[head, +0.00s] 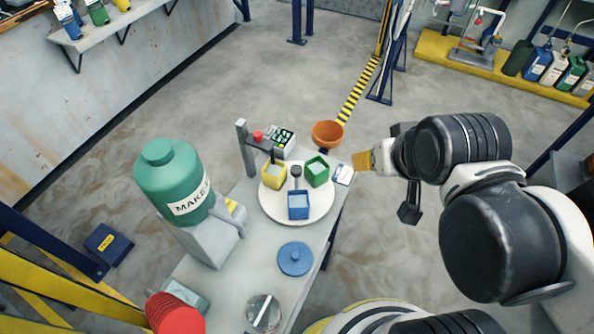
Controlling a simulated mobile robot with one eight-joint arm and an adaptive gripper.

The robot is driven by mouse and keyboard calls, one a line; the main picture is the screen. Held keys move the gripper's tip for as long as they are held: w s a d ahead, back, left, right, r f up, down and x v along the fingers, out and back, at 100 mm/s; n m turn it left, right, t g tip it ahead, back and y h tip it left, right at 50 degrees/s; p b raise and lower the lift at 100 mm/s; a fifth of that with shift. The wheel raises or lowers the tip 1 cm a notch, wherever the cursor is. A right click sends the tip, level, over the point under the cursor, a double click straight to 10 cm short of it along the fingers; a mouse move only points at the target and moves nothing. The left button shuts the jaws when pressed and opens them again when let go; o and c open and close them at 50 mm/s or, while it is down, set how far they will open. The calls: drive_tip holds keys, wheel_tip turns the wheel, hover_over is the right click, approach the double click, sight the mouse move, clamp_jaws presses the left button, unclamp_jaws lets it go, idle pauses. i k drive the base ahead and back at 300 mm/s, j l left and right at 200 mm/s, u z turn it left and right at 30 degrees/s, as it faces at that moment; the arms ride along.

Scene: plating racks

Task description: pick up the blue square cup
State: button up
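The blue square cup (298,209) stands upright near the front rim of a white round plate (268,207) on the grey table. A yellow square cup (273,179) and a green square cup (317,175) stand behind it on the same plate. My gripper (398,182) is right of the table, apart from the blue cup and the other cups. A dark finger-like part hangs down from it, and a tan piece shows at its left side.
A large green bottle (170,178) stands on the left. A blue round lid (295,259) lies in front of the plate.

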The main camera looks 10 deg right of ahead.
sight(298, 200)
drive_tip(key=k+l+z, duration=0.3)
drive_tip(key=k+l, duration=0.65)
drive_tip(key=k, duration=0.15)
